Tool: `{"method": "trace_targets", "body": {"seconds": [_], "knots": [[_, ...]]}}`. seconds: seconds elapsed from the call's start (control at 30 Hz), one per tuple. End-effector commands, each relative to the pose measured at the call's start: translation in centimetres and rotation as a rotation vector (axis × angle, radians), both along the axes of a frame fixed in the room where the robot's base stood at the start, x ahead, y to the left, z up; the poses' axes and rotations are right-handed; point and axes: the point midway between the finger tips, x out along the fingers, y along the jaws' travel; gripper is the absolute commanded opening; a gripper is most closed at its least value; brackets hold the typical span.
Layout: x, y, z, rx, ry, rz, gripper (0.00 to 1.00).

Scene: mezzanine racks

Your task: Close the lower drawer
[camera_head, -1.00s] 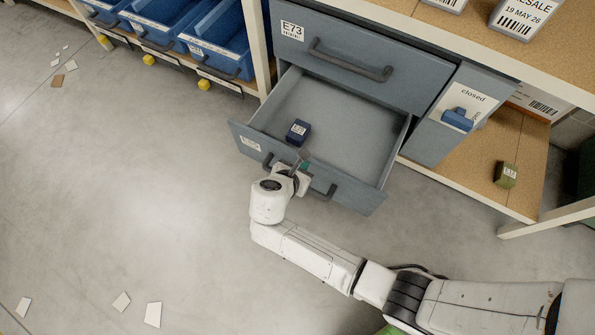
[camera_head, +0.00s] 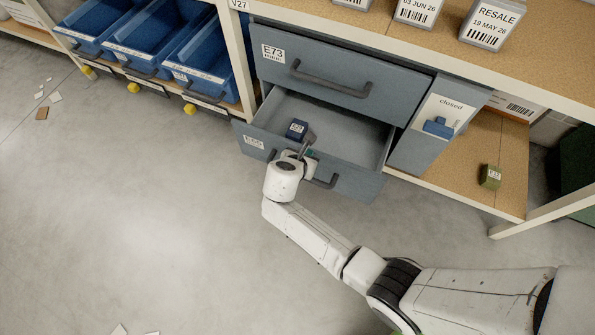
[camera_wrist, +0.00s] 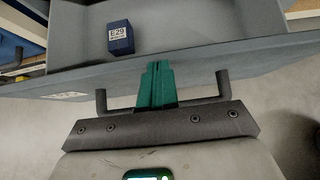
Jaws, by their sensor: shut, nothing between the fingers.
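The lower drawer (camera_head: 350,183) is a grey-blue drawer standing partly open below the shut upper drawer (camera_head: 340,75). A small dark blue box (camera_head: 297,129) lies inside it and also shows in the wrist view (camera_wrist: 120,37). The drawer's dark handle (camera_head: 323,182) is partly hidden behind my wrist. My gripper (camera_head: 308,153) is at the drawer's front panel near its middle. In the wrist view its green fingers (camera_wrist: 157,85) are together and empty, over the drawer front by the handle (camera_wrist: 223,85). I cannot tell whether they touch the panel.
Blue bins (camera_head: 205,60) stand on a rack at the left. A shelf (camera_head: 480,180) with a small olive box (camera_head: 490,176) is at the right. A panel marked closed (camera_head: 430,130) stands beside the drawers.

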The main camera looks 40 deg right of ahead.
Motion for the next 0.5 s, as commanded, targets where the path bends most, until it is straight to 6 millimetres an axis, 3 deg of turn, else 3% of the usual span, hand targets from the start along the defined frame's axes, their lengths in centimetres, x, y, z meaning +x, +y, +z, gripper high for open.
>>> {"method": "trace_targets", "body": {"seconds": [0.03,0.2,0.5], "knots": [[0.7,-1.5,0.0,0.000,0.000,-0.010,0.00],[2.9,-5.3,-0.2,0.002,-0.001,-0.008,0.00],[5.8,-10.2,-0.2,0.001,0.001,-0.005,0.00]]}}
